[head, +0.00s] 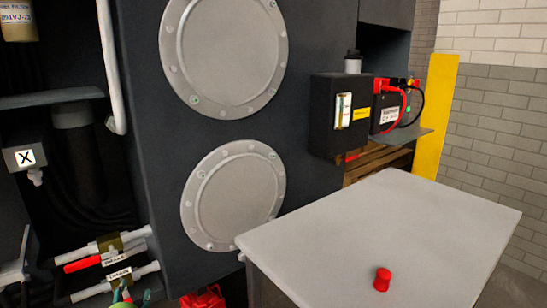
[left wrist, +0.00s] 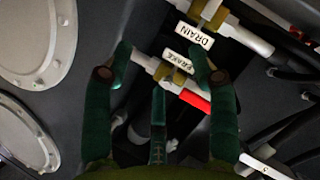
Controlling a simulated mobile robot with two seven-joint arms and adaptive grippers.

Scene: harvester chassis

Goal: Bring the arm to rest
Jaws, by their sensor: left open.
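My left gripper (head: 122,294) shows at the bottom edge of the head view, just below the labelled valves. In the left wrist view its green fingers (left wrist: 163,62) are spread apart with nothing held between them. In the head view the red handle (head: 82,264) lies along the upper pipe. I cannot tell whether a fingertip touches a valve. My right gripper is in neither view.
Two round bolted covers (head: 222,55) are on the dark chassis wall. A grey table (head: 400,225) with a red knob-like piece (head: 382,279) stands at right. Black boxes (head: 338,115) and a battery with cables (head: 388,108) sit behind it, near a yellow post (head: 435,115). Hoses crowd the left bay.

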